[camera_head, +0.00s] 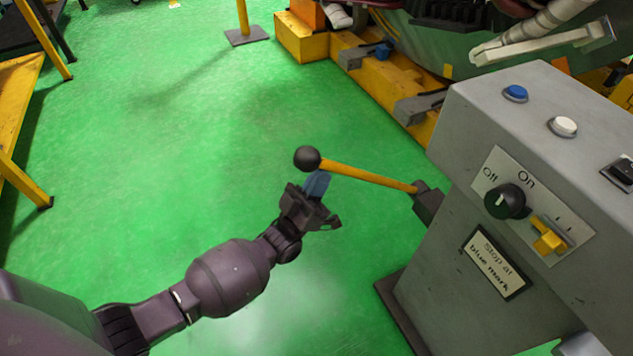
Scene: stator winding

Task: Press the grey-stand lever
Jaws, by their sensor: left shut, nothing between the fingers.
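The grey stand (455,270) is at the right, with a lever on its left side. The lever has a yellow rod (370,177), a black ball knob (307,158) at its left end and a dark pivot block (428,203) at the stand. The rod slopes slightly up from the pivot toward the knob. My left gripper (317,184) is shut and empty, its blue fingertips at the rod just beside the knob. I cannot tell whether they touch the lever. My right gripper is not in view.
The stand's top has a blue button (515,93), a white button (563,126), a black Off/On knob (506,201) and a yellow switch (548,238). A label (493,264) reads "Stop at blue mark". A yellow machine base (375,80) lies behind.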

